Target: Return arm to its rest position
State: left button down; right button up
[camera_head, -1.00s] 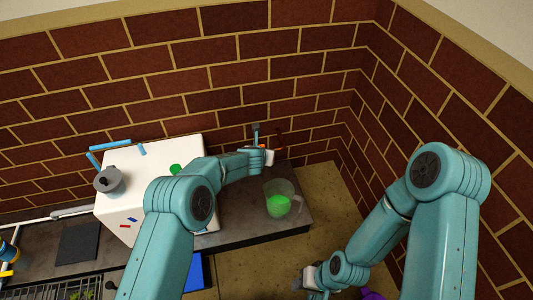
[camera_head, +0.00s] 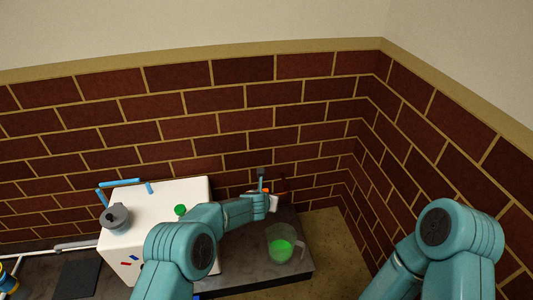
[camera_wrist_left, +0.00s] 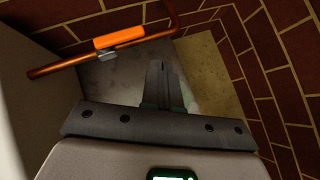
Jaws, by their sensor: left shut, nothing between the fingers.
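My left arm reaches from the lower left across the front of the white box. Its gripper (camera_head: 261,176) is over the counter near the brick wall, with its fingers pointing up in the picture. In the left wrist view the fingers (camera_wrist_left: 164,86) are together with nothing between them. My right arm stands at the lower right, and its gripper is outside the picture.
A clear jug with green contents (camera_head: 284,246) stands on the dark counter (camera_head: 243,273) below my left gripper. A copper pipe with an orange sleeve (camera_wrist_left: 118,37) runs close by.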

pick_arm(q)
jog(key=s+a+f+m+g+y, duration=0.1)
jog(key=s+a+f+m+g, duration=0.1)
jog(key=s+a+f+m, duration=0.5)
jog(key=s+a+f+m+g, duration=0.2)
jog(key=s+a+f+m, duration=0.2)
jog(key=s+a+m, duration=0.5)
jog(key=s+r+m+g+h, duration=0.15)
jog(key=s+m+g, duration=0.25)
jog(key=s+m, duration=1.45)
jog(key=s+r+n+p, duration=0.2)
jog(key=s+r+p, duration=0.2)
jog(key=r+p, duration=1)
jog(key=s+d+r+n+p, duration=0.1)
jog(key=s+r+p, duration=0.3)
jog(key=r+p, duration=1.1)
jog(key=shift+s+d+r+n+g, duration=0.2)
jog(key=shift+s+n+g, duration=0.1)
jog(key=shift+n, duration=0.25)
jog(key=shift+w+h, duration=0.1)
jog(key=shift+h, duration=0.15)
